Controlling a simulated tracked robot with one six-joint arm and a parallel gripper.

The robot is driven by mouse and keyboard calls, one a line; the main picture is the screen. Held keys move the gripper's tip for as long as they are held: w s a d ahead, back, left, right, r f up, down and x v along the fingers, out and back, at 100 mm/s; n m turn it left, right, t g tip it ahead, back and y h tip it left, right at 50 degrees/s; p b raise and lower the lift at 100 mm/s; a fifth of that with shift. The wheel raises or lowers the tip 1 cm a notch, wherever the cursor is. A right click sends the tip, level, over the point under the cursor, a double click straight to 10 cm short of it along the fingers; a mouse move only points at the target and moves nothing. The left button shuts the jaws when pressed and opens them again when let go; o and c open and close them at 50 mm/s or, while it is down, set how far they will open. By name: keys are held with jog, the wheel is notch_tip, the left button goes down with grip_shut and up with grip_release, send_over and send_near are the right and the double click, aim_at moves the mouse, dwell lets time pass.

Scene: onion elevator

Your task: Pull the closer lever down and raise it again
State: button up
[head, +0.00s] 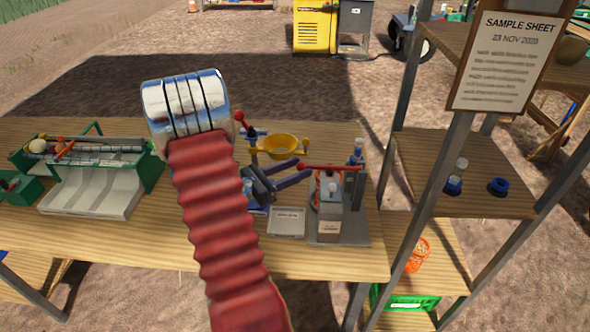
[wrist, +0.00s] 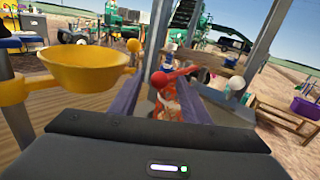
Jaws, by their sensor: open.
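A red lever (head: 332,167) with a red knob sits level on top of a grey upright device (head: 330,212) on the workbench. I take it as the closer lever. In the wrist view the red lever (wrist: 183,73) and its knob show just beyond and between my fingertips. My gripper (head: 303,169) is open, with its two purple-grey fingers pointing right toward the knob. The wrist view also shows my gripper (wrist: 160,88) with nothing held between the fingers. I cannot tell whether a finger touches the knob. Orange netting (wrist: 168,100) shows below the lever.
A yellow bowl (head: 277,146) on a stand is close behind my gripper. A small tray (head: 287,222) lies in front. A green-framed sorter (head: 95,175) stands at the left of the bench (head: 140,245). Shelf posts (head: 388,165) rise right of the device.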

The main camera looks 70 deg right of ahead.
grip_shut()
dwell(0.5)
